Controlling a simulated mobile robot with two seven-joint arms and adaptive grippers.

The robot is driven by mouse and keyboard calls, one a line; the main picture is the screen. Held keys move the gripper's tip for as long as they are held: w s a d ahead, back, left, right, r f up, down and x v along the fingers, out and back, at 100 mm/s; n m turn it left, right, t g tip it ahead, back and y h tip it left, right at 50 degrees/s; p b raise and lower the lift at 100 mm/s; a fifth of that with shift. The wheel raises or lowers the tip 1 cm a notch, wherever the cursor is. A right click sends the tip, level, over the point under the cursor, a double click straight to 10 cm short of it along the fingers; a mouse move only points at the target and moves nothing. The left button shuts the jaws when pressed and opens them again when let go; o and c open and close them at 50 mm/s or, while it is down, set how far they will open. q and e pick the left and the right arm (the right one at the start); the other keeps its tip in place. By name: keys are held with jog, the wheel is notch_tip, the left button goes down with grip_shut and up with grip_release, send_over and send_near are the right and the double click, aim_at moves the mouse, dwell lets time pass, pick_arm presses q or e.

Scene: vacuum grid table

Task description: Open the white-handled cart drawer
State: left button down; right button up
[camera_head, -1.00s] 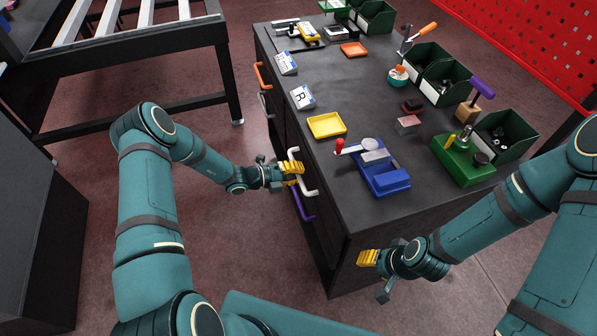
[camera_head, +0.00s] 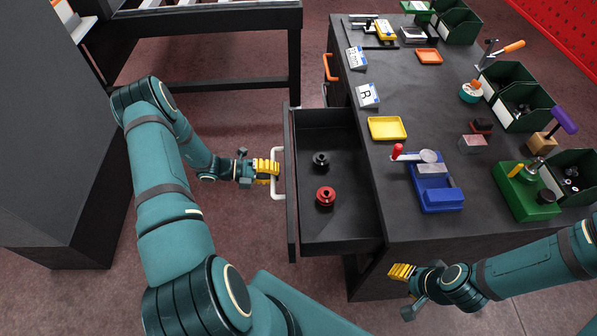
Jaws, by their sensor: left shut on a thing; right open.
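The drawer (camera_head: 330,229) with the white handle (camera_head: 278,190) stands pulled out to the left from the dark cart (camera_head: 405,222). My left gripper (camera_head: 272,169) is shut on the white handle at the drawer's front. Inside the drawer are a black knob-like part (camera_head: 320,160) and a red knob-like part (camera_head: 326,197). My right gripper (camera_head: 396,271) is open and empty, beside the near side of the cart, below its top. An orange handle (camera_head: 329,67) shows on the cart's side further back.
The cart top holds a yellow tray (camera_head: 387,128), a blue fixture (camera_head: 437,190), a green fixture (camera_head: 525,192) and several dark green bins (camera_head: 510,90). A black-framed table (camera_head: 200,18) stands at the back left. Bare floor lies left of the drawer.

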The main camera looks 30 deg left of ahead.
pick_arm(q)
jog(key=f+v, duration=0.1)
jog(key=v, duration=0.5)
jog(key=shift+a+b, duration=0.2)
jog(key=shift+b, duration=0.2)
jog(key=shift+s+f, duration=0.1)
jog(key=c, duration=1)
grip_release()
jog(key=shift+o, duration=0.2)
jog(key=v, duration=1.2)
